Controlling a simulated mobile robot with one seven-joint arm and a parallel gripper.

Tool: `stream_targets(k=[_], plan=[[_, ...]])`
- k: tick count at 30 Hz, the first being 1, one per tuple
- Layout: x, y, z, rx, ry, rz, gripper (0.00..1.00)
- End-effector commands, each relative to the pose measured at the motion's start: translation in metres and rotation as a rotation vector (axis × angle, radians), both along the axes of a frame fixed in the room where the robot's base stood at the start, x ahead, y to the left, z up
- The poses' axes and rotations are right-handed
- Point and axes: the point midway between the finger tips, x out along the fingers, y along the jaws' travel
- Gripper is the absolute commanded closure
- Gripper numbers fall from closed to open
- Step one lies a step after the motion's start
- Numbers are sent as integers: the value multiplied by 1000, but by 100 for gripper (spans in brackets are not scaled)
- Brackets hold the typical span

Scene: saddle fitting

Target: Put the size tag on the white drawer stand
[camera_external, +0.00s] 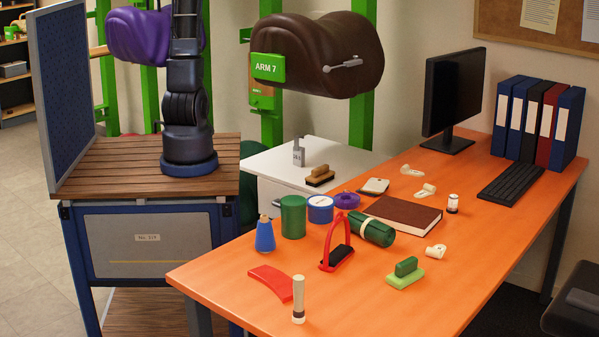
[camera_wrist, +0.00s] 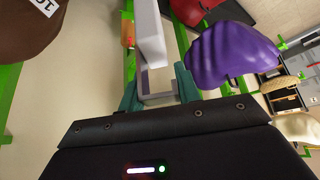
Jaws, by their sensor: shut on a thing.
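My gripper (camera_wrist: 159,88) shows in the wrist view, its teal fingers shut on a pale grey piece (camera_wrist: 151,38). This piece has a flat bar and a squared bracket and looks like the size tag; no lettering on it is visible from here. In the external view the upper arm and gripper are out of the picture. The white drawer stand (camera_external: 347,157) is between the wooden cart and the orange desk. A similar grey tag (camera_external: 298,153) with a small label stands upright on its top, beside a wooden brush (camera_external: 320,175).
A brown saddle (camera_external: 317,55) with a green ARM 7 tag hangs behind the stand; a purple saddle (camera_wrist: 228,55) hangs on a green rack. The orange desk (camera_external: 480,225) is cluttered in front of the stand. The stand's right top is clear. A blue panel (camera_external: 65,90) edges the cart.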

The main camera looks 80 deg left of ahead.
Motion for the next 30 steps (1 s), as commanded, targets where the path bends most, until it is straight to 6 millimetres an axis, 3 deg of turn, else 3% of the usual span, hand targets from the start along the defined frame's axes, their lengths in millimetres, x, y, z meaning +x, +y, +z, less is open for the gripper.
stream_targets(k=[1, 9, 18, 30], plan=[[0, 4, -21, -7, -1, -11, 100], [25, 18, -133, -7, -1, -123, 100], [56, 13, -250, -6, -3, -247, 100], [91, -12, -373, -5, -4, -385, 100]])
